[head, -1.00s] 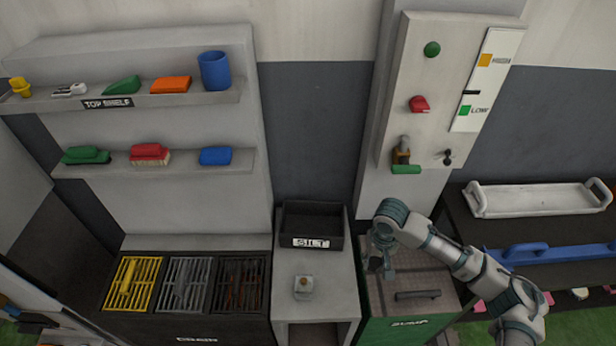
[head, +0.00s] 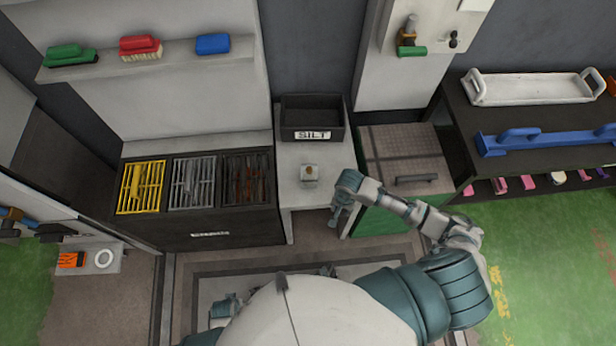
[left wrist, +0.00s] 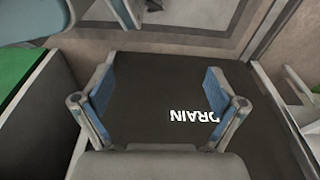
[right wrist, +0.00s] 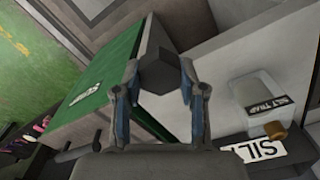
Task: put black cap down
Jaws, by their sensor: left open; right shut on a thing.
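The black cap (right wrist: 163,68) is a dark, angular piece between the fingers of my right gripper (right wrist: 160,78) in the right wrist view. That gripper is shut on it. In the head view my right gripper (head: 338,217) hangs in front of the gap between the grey stand and the green sump box; the cap cannot be made out there. My left gripper (left wrist: 158,80) is open and empty in the left wrist view, above a dark surface (left wrist: 150,125) lettered DRAIN.
A silt trap (head: 309,175) with a brown knob stands on the grey stand (head: 300,150), before a black SILT bin (head: 312,134). The sump box (head: 395,220) has a handled lid. Yellow, grey and rusty grates (head: 195,183) lie left. A black table (head: 462,140) stands right.

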